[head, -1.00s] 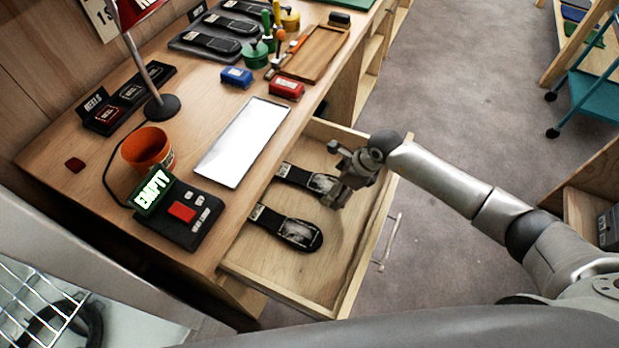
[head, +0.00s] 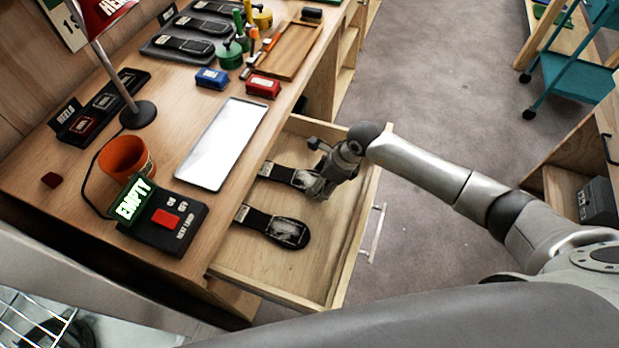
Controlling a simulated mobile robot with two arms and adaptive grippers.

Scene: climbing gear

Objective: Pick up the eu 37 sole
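Two black soles with grey patches lie in the open wooden drawer (head: 285,285). The nearer sole (head: 289,233) is in clear view. The farther sole (head: 278,172) is partly covered by my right gripper (head: 312,192) at its right end. I cannot read a size on either sole. The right gripper points down at the farther sole's right end; whether its fingers are apart or closed on it is too small to tell. My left gripper is not in view.
On the bench stand a white tray (head: 221,143), an orange cup (head: 124,157), a device reading EMPTY (head: 161,216), a lamp (head: 138,114), and blue (head: 212,77) and red (head: 263,87) boxes. More soles (head: 184,47) lie at the back. The drawer front and handle (head: 376,233) border the right side.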

